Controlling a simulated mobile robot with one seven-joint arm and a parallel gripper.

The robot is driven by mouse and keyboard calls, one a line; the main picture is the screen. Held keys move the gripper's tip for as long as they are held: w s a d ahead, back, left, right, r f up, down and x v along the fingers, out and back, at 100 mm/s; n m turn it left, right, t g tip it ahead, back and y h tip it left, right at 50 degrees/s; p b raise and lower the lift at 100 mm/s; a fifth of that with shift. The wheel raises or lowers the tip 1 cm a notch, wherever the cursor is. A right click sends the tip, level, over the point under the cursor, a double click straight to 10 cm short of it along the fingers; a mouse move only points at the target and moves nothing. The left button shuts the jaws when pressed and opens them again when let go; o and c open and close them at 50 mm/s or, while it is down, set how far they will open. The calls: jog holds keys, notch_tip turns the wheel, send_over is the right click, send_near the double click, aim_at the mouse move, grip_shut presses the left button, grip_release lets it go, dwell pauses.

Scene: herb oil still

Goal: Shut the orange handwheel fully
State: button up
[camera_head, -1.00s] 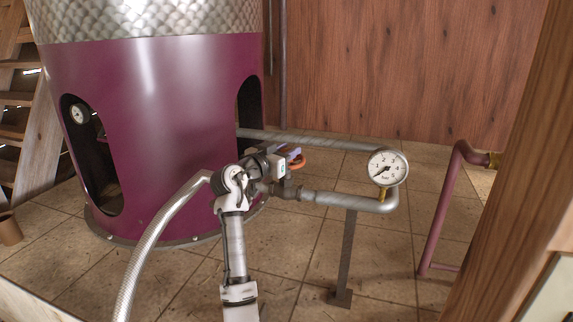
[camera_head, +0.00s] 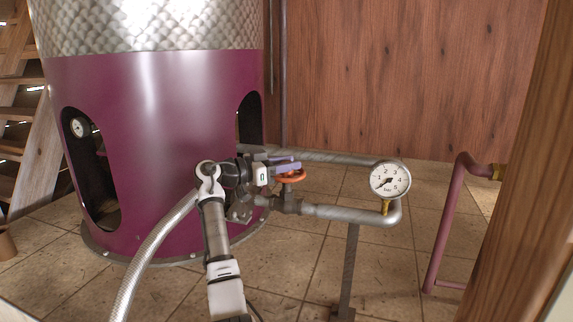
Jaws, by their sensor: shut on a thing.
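The orange handwheel (camera_head: 292,176) sits on top of a valve on the grey metal pipe, to the left of the pressure gauge. My gripper (camera_head: 287,167) reaches in from the left, with its purple fingers at the handwheel. The fingers are shut on the wheel's left and back rim; the exact contact is partly hidden by the fingers. The wheel's front and right rim show. The valve body (camera_head: 288,203) is visible under the wheel.
A round gauge (camera_head: 390,179) stands on the pipe (camera_head: 350,213) at right, its needle low. A large maroon still (camera_head: 160,150) fills the left. A braided hose (camera_head: 150,250) rises at front left. A pink pipe (camera_head: 446,225) and wooden post (camera_head: 520,180) stand at right.

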jog(key=shift+d+f, duration=0.1)
jog(key=o, duration=1)
jog(key=shift+c, duration=0.2)
notch_tip(320, 180, up, 20)
